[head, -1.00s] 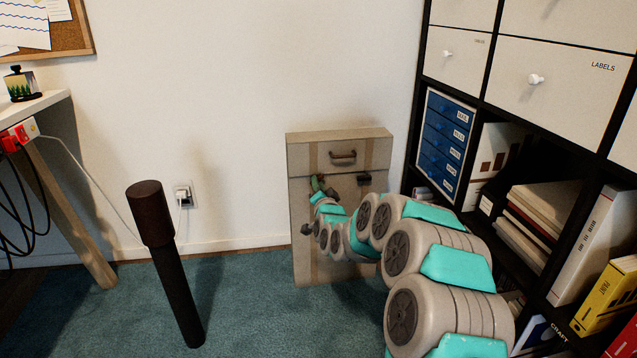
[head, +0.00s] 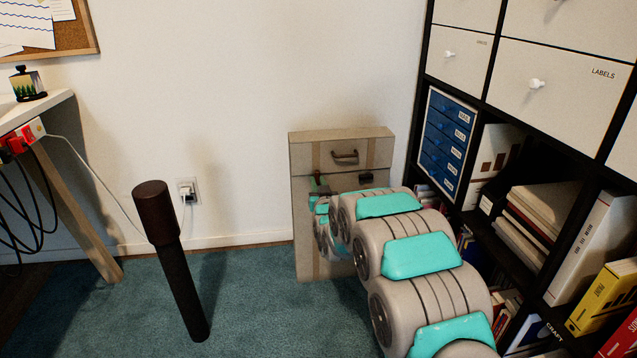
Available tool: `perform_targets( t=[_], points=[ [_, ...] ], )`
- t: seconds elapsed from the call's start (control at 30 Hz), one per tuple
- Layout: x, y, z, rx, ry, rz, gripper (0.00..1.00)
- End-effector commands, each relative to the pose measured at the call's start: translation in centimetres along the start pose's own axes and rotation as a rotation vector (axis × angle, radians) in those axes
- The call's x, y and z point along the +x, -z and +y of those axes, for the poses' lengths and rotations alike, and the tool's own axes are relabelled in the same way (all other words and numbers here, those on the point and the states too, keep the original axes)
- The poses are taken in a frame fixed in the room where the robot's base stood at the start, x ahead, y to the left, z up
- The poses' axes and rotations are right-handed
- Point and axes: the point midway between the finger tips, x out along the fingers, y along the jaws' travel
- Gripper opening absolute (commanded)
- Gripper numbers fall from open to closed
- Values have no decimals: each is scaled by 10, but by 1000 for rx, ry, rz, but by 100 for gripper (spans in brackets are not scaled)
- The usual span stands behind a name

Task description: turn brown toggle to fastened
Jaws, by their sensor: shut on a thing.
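A beige case (head: 300,235) with a brown handle (head: 345,155) and tan straps stands upright against the wall. My gripper (head: 319,190) is at the left strap, just below the lid seam, mostly hidden behind my arm. A small brown toggle (head: 319,185) shows there, and my gripper appears shut on it. The toggle's exact angle is too small and covered to tell. A second dark latch (head: 366,178) sits on the right strap, apart from my gripper.
A black shelf (head: 478,120) with drawers, binders and books stands close on the right of my arm. A dark brown post (head: 175,270) rises from the teal carpet (head: 250,310) at the left. A desk (head: 45,110) with cables is at the far left.

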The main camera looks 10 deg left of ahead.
Motion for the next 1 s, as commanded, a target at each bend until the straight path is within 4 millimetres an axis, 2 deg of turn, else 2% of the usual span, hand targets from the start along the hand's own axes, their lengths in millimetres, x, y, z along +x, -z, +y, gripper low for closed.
perform_targets(
  t=[0.67,0.7,0.97,1.0],
  points=[
    [0,-2,0,-67,0,-4,0],
    [0,-2,0,-67,0,-4,21],
    [0,-1,-1,-66,0,-2,50],
    [0,-1,-1,-66,0,-2,50]
  ],
)
